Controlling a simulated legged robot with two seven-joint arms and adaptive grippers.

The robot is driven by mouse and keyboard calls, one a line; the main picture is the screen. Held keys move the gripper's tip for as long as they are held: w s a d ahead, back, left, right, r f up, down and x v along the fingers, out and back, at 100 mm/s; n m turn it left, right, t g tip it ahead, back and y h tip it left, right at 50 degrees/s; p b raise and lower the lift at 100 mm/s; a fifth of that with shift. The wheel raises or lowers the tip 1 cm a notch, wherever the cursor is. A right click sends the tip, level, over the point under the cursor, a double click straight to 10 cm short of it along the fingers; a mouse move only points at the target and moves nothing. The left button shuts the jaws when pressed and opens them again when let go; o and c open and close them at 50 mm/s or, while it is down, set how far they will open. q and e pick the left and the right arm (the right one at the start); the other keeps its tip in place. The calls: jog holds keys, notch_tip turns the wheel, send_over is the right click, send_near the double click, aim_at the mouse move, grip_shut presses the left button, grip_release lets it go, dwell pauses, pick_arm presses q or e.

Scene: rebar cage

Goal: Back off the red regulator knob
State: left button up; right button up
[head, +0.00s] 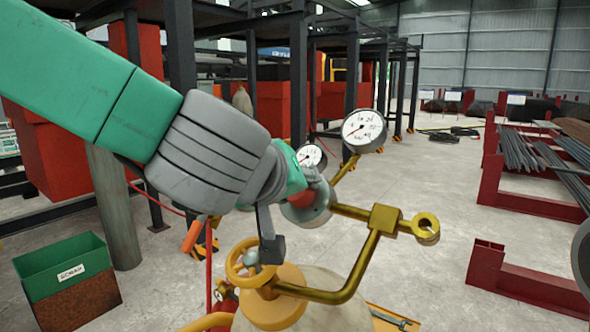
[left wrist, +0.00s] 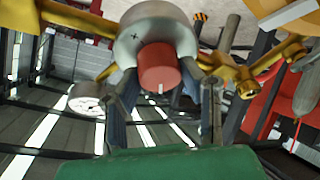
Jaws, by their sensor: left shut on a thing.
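The red regulator knob (head: 306,201) sticks out of the round grey regulator body (head: 318,213) on the brass pipework, and my gripper partly hides it in the head view. In the left wrist view the knob (left wrist: 158,68) faces the camera, with a small pale mark at its lower edge. My left gripper (left wrist: 164,82) has a finger on each side of the knob and is shut on it. Two white dial gauges, a larger one (head: 364,130) and a smaller one (head: 311,157), stand above the regulator. My right gripper is not in view.
A yellow handwheel (head: 250,262) sits below my left gripper on the cylinder top. A brass pipe (head: 362,262) with a round end fitting (head: 425,228) reaches right. A green and rust scrap bin (head: 66,270) stands at left. Red steel racks (head: 525,280) stand right; concrete floor between is open.

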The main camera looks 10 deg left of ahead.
pick_arm(q)
jog(key=n+g+y+p, duration=0.1)
jog(key=n+p, duration=0.4)
jog(key=n, duration=0.1)
jog(key=shift+r, duration=0.1)
jog(key=n+g+p, duration=0.1)
jog(key=n+p, duration=0.1)
jog(key=n+g+p, duration=0.1)
jog(key=n+p, duration=0.1)
jog(key=n, duration=0.1)
jog(key=shift+y, duration=0.4)
jog(key=n+g+p, duration=0.1)
jog(key=n+p, duration=0.1)
jog(key=n, duration=0.1)
jog(key=shift+n, duration=0.3)
jog(key=shift+n+g+h, duration=0.4)
jog(key=shift+n+g, duration=0.2)
jog(key=shift+n, duration=1.1)
jog(key=o, duration=1.1)
jog(key=shift+w, duration=0.1)
jog(key=shift+o, duration=0.2)
